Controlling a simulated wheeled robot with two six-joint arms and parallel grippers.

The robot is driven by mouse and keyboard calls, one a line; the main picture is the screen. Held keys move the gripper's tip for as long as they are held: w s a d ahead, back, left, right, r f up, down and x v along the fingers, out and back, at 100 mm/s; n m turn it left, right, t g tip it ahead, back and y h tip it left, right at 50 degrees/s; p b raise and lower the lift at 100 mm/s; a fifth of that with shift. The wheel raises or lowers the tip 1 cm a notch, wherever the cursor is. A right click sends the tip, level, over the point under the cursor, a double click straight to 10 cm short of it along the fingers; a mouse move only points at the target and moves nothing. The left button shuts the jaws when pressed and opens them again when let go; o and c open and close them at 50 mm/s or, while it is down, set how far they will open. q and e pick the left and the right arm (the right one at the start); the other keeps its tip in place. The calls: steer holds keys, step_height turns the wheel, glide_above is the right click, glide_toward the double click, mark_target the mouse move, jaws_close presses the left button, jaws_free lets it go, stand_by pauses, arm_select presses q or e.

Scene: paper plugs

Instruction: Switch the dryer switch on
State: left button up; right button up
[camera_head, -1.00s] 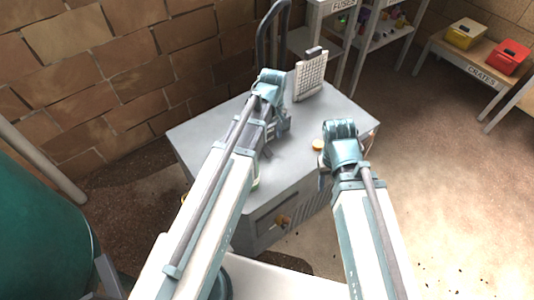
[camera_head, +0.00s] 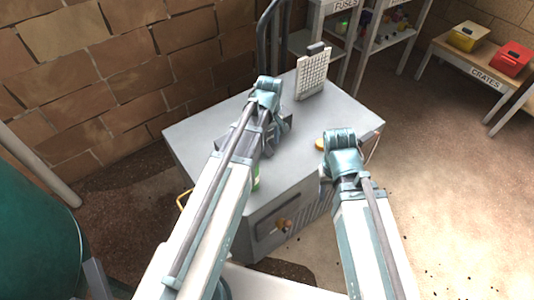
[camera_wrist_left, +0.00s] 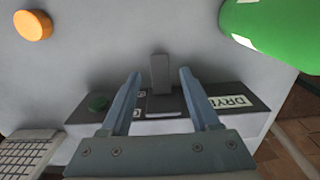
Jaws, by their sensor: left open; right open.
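The dryer switch shows in the left wrist view as a dark panel (camera_wrist_left: 178,103) with a grey lever (camera_wrist_left: 160,74) and a partly covered label reading "DRY". A round green button or lamp (camera_wrist_left: 97,103) sits at the panel's left. My left gripper (camera_wrist_left: 159,72) is open and empty, its fingers on either side of the lever in the picture; I cannot tell whether they touch it. In the head view my left arm hides the switch on the grey cabinet (camera_head: 310,170). My right gripper (camera_head: 325,178) is at the cabinet's right front, its fingers mostly hidden.
A green object (camera_wrist_left: 278,22) is close by at the upper right of the wrist view. A round orange thing (camera_wrist_left: 32,25) is at the upper left. A pale gridded panel (camera_head: 312,76) stands at the cabinet's back. Shelves (camera_head: 330,40) and a crates table (camera_head: 480,65) stand beyond.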

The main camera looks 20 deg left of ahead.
mark_target(269, 152)
arm_select(q)
steer(key=shift+f, duration=0.3)
steer(key=shift+f+b, duration=1.85)
steer(key=shift+b, duration=0.1)
steer(key=c, duration=0.8)
